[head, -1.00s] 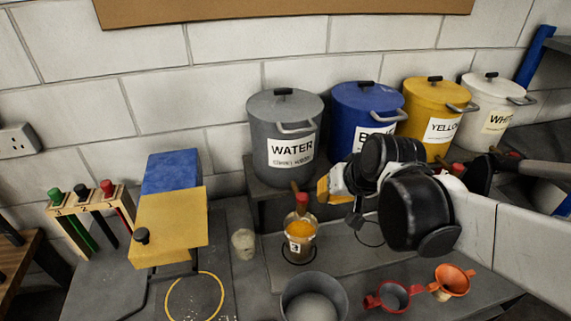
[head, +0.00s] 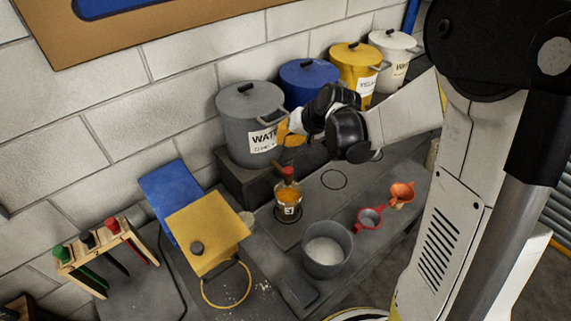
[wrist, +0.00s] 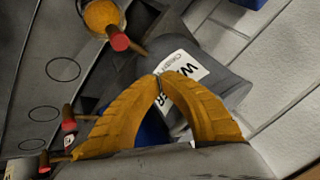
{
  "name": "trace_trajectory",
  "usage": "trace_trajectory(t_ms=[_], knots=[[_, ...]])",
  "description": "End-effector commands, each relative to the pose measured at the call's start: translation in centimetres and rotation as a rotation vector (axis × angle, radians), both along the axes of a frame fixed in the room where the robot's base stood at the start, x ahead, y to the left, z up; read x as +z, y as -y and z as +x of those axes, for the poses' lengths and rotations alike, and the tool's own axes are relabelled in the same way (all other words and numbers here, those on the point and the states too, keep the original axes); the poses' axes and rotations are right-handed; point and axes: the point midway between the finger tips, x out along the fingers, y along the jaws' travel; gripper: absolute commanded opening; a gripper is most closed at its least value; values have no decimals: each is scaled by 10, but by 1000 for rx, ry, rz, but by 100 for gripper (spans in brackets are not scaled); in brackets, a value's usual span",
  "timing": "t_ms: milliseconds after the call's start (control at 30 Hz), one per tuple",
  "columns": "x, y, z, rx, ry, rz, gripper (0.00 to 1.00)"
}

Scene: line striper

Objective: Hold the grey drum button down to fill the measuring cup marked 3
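The grey drum (head: 248,125) with the WATER label stands on a raised ledge; its label also shows in the wrist view (wrist: 183,67). Its tap has a red button (head: 288,172), also visible at upper left in the wrist view (wrist: 119,41). The measuring cup marked 3 (head: 290,207) stands upright under the tap, with orange content; part of it shows in the wrist view (wrist: 101,16). My gripper (head: 286,132) is beside the drum's front, above and apart from the red button. In the wrist view its orange fingertips (wrist: 160,79) meet, with nothing between them.
Blue (head: 308,72), yellow (head: 352,62) and white (head: 391,62) drums stand to the right. A grey bucket (head: 327,250), red funnel (head: 369,218) and orange funnel (head: 402,193) are in front. A yellow box (head: 207,235) and marker rack (head: 105,250) are at left.

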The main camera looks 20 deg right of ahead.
Motion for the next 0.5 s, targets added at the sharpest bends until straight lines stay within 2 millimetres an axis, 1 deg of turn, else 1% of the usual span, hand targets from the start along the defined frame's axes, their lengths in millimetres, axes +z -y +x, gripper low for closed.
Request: trace_trajectory(t_ms=[367,500], knots=[[-2,0,0,0,0,0,0],[-8,0,0,0,0,0,0]])
